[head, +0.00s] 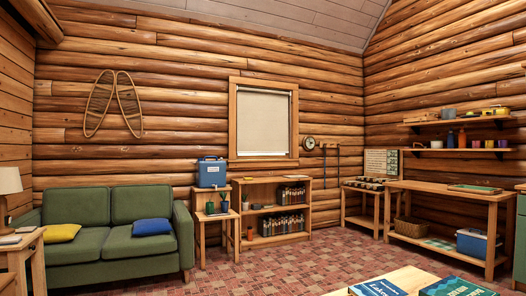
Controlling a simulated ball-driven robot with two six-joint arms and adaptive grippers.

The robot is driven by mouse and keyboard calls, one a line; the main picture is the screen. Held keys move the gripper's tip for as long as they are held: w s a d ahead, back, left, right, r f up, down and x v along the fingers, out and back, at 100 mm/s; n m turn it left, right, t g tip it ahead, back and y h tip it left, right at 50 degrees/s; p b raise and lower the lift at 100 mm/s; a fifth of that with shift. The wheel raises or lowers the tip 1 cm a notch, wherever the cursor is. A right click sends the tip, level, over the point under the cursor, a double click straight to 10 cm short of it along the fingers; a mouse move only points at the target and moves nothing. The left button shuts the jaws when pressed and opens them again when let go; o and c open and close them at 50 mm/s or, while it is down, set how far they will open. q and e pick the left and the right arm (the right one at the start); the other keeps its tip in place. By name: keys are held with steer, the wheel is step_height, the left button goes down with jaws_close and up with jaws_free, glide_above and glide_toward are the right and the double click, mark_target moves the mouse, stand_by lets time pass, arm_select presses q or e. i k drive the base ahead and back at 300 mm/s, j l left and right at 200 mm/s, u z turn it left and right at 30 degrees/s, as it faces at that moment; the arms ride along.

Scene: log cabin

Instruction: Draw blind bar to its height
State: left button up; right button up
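The window blind (264,121) is a pale beige sheet in a wooden window frame on the far log wall. It hangs down over nearly the whole opening. Neither of my grippers shows in the head view, and the window is across the room.
A low bookshelf (275,211) stands below the window, with a small side table (216,233) bearing a blue box (211,172) to its left. A green sofa (95,222) is at left. A table with books (405,280) is in the near foreground. Patterned floor (290,264) lies open between.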

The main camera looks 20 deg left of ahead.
mark_target(243, 146)
steer(key=i+j+u, duration=0.45)
steer(key=i+u, duration=0.4)
steer(key=i+j+u, duration=0.1)
steer(key=i+u, duration=0.35)
steer(key=i+j, duration=0.1)
steer(key=i, duration=1.8)
steer(key=i+l+z, duration=0.25)
steer(key=i+z, duration=0.15)
steer(key=i, duration=0.15)
steer(key=i+z, duration=0.4)
steer(key=i, duration=0.15)
steer(key=i+z, duration=0.4)
steer(key=i, duration=0.15)
steer(key=i+j+z, duration=0.35)
steer(key=i, duration=0.2)
steer(key=i+z, duration=0.35)
steer(key=i, duration=1.7)
steer(key=i+u, duration=0.4)
steer(key=i+l+u, duration=0.4)
steer(key=i, duration=0.2)
steer(key=j, duration=0.1)
